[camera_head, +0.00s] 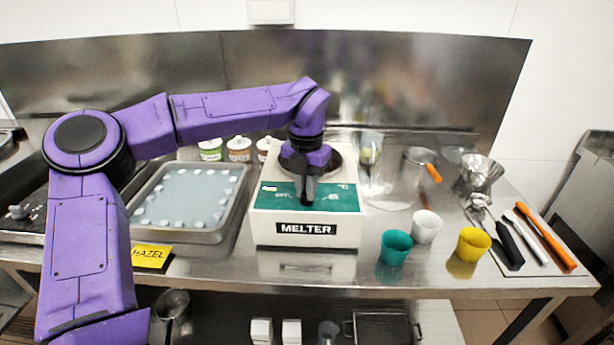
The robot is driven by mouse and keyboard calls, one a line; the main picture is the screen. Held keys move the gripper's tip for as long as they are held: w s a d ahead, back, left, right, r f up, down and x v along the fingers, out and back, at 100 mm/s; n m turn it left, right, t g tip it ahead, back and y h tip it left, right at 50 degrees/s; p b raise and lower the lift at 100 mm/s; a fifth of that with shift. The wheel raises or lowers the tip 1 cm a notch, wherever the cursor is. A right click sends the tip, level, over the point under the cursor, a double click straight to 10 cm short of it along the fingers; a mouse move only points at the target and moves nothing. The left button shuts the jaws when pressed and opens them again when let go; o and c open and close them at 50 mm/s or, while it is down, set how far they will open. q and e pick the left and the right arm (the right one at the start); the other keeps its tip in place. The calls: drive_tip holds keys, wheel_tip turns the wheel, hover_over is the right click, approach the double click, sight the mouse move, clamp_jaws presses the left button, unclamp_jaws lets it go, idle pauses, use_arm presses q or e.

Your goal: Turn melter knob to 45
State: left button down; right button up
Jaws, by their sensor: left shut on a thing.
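The melter (275,230) is a cream box with a green panel and a black "MELTER" label, standing on the steel table. Panel marks show near the knob's place, with a "45" to the right of my gripper. My left gripper (306,200) reaches down in front of the green panel and is shut on the melter knob. The knob itself is mostly hidden behind the fingers, so its pointer cannot be read. My right gripper does not show.
A tray (136,232) of pale liquid with white pieces lies left of the melter. Green (396,247), white (427,226) and yellow (472,245) cups stand to the right. Spatulas (543,238) lie farther right. A yellow "HAZEL" card (151,256) is at the front edge.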

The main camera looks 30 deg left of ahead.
use_arm(q)
drive_tip(key=m+p, duration=0.5)
drive_tip(key=shift+a+r, duration=0.15)
drive_tip(key=shift+r, duration=0.25)
drive_tip(key=shift+w+f+m+p, duration=0.1)
drive_tip(key=shift+f+m+p, duration=0.05)
drive_tip(key=shift+m+p, duration=0.9)
drive_tip(key=shift+f+m+p, duration=0.1)
drive_tip(key=shift+m+p, duration=0.95)
drive_tip(key=c, duration=1.1)
unclamp_jaws()
drive_tip(key=shift+f, duration=0.1)
wheel_tip(320, 180, up, 11)
drive_tip(key=shift+f+b, duration=0.2)
drive_tip(key=shift+b, duration=0.8)
